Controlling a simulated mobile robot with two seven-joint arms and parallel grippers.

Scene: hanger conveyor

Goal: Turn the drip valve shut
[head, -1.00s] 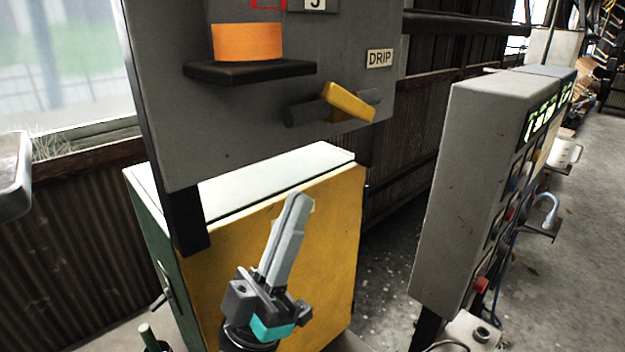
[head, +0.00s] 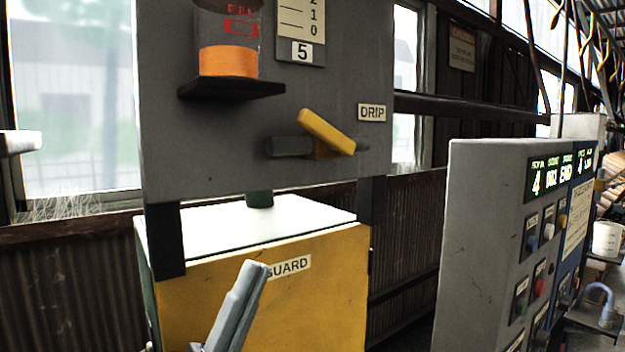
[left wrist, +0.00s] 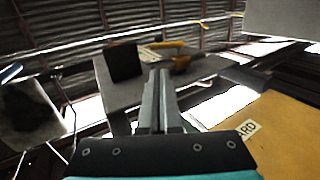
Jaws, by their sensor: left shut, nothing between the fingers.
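The drip valve has a yellow lever handle (head: 326,131) on a dark horizontal pipe (head: 290,146), fixed to the grey panel beside the DRIP label (head: 372,112). The handle slants down to the right across the pipe's right part. In the left wrist view the yellow handle (left wrist: 181,62) shows small beyond the fingers. My left gripper (head: 252,268) is shut and empty, below and left of the valve, in front of the yellow guard box. It is apart from the handle. In the left wrist view its fingers (left wrist: 160,75) lie together. My right gripper is not in view.
A cup with orange contents (head: 228,62) stands on a black shelf (head: 232,89) left of the valve. The yellow guard box (head: 310,300) sits below the panel. A grey control cabinet (head: 490,230) with buttons and displays stands at right.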

